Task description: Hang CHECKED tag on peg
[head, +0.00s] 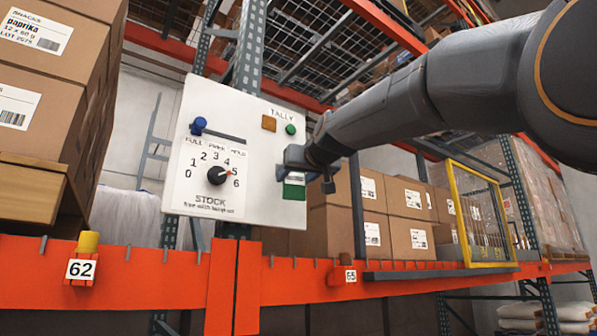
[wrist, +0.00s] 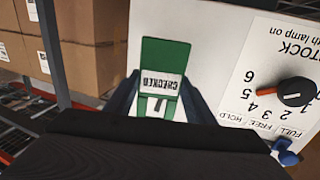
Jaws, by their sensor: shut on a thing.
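The green CHECKED tag (wrist: 170,55) shows in the wrist view with its white label upside down, in front of the white board (wrist: 225,60). The tag also shows in the head view (head: 294,192), at the board's lower right. My gripper (head: 300,160) is at the tag's upper end in the head view, close to the board. In the wrist view my gripper (wrist: 165,105) has its dark fingers on both sides of the tag and is shut on it. I cannot make out the peg; whether the tag touches the board is unclear.
An orange beam (head: 130,270) runs below.

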